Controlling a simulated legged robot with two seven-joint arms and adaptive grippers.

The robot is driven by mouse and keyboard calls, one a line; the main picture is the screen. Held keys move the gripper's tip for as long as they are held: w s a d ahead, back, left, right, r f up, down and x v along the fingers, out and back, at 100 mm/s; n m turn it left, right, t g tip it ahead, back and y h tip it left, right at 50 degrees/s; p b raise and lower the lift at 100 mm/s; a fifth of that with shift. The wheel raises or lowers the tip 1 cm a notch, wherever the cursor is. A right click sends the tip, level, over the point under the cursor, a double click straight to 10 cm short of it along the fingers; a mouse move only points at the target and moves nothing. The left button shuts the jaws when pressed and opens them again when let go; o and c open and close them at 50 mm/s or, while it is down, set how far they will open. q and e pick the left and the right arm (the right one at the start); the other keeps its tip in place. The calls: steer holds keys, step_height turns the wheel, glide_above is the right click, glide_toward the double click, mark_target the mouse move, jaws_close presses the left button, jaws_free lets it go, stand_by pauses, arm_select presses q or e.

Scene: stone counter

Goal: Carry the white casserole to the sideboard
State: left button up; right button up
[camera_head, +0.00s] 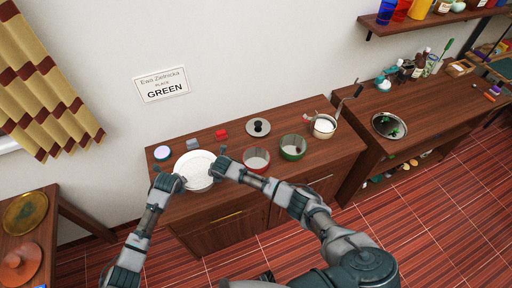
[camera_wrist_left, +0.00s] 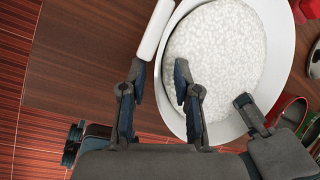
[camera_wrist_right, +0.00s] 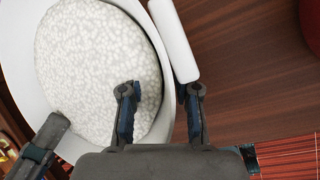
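The white casserole (camera_head: 199,170) stands on a brown wooden cabinet, near its front left part. It is full of a white, grainy content and has white handles at its sides; it also shows in the left wrist view (camera_wrist_left: 283,75) and the right wrist view (camera_wrist_right: 20,60). My left gripper (camera_wrist_left: 160,76) is at the casserole's left side, its fingers apart on either side of the rim beside one handle (camera_wrist_left: 155,28). My right gripper (camera_wrist_right: 160,92) is at the right side, fingers apart across the rim beside the other handle (camera_wrist_right: 175,40). Contact with the casserole is unclear.
A red pot (camera_head: 256,160), a green pot (camera_head: 293,147) and a saucepan (camera_head: 324,126) stand to the right. A lid (camera_head: 258,127), a red block (camera_head: 221,134), a grey block (camera_head: 193,144) and a round tin (camera_head: 162,153) lie behind. A table with a gold plate (camera_head: 25,213) is at left.

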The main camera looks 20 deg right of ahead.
steer(key=shift+a+r, duration=0.1)
arm_select(q)
steer(key=v, duration=0.8)
steer(key=shift+r, duration=0.25)
arm_select(e)
steer(key=v, duration=1.1)
steer(key=shift+s+r, duration=0.25)
steer(key=shift+r, duration=0.1)
arm_select(q)
steer(key=shift+s+a, duration=0.15)
steer(key=shift+s, duration=0.05)
